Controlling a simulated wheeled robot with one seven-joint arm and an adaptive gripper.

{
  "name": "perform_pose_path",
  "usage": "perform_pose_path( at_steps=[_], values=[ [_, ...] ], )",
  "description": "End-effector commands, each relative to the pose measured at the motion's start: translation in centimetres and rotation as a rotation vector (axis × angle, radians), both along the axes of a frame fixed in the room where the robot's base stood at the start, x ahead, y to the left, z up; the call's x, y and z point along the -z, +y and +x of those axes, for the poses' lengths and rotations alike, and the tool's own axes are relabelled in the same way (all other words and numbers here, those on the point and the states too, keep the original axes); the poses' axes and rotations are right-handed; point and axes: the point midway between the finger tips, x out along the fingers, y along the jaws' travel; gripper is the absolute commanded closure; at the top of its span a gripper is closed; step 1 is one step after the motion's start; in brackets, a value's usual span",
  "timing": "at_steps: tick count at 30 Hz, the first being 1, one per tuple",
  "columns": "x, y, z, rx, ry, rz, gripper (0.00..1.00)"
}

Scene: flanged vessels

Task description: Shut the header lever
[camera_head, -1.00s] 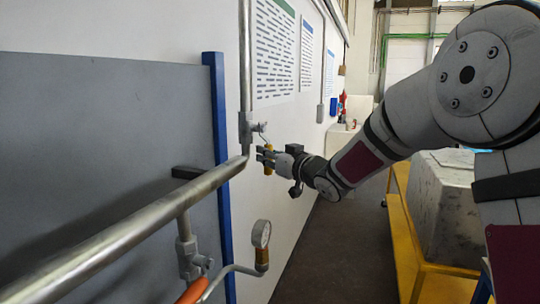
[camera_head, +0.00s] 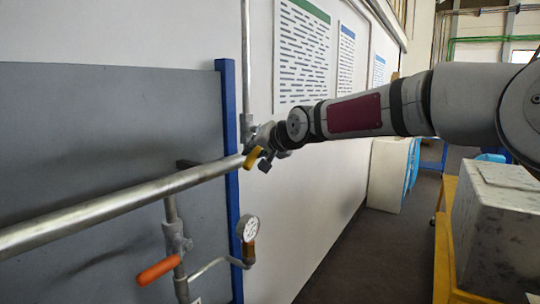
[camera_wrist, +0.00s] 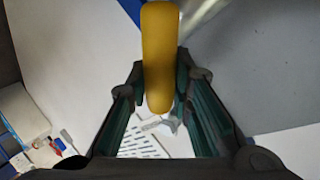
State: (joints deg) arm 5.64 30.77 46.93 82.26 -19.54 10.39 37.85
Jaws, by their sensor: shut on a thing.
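The header lever has a yellow grip (camera_head: 253,157), seen at the end of the thick grey header pipe (camera_head: 120,205), close to the valve (camera_head: 247,128) on the upright pipe. In the head view the grip is tilted, its lower end toward the left. My gripper (camera_head: 264,152) is at the lever, reaching in from the right. In the wrist view the yellow grip (camera_wrist: 158,50) lies between the two dark fingers of my gripper (camera_wrist: 160,85), which are shut on it. The lever's stem is mostly hidden behind my gripper and wrist.
An orange lever (camera_head: 159,270) and a round gauge (camera_head: 247,228) sit on the branch pipe below. A blue post (camera_head: 229,150) and grey panel (camera_head: 100,120) stand at left. A grey block (camera_head: 492,225) on a yellow frame is at right. The aisle floor is clear.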

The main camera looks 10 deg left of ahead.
Motion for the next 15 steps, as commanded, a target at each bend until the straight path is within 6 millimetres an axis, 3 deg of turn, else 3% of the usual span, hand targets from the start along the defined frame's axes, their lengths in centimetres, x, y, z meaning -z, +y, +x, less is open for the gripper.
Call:
perform_pose_path(
  at_steps=[15],
  values=[
    [-3.0, 0.7, -1.3, -0.001, 0.435, 0.183, 1.0]
  ],
)
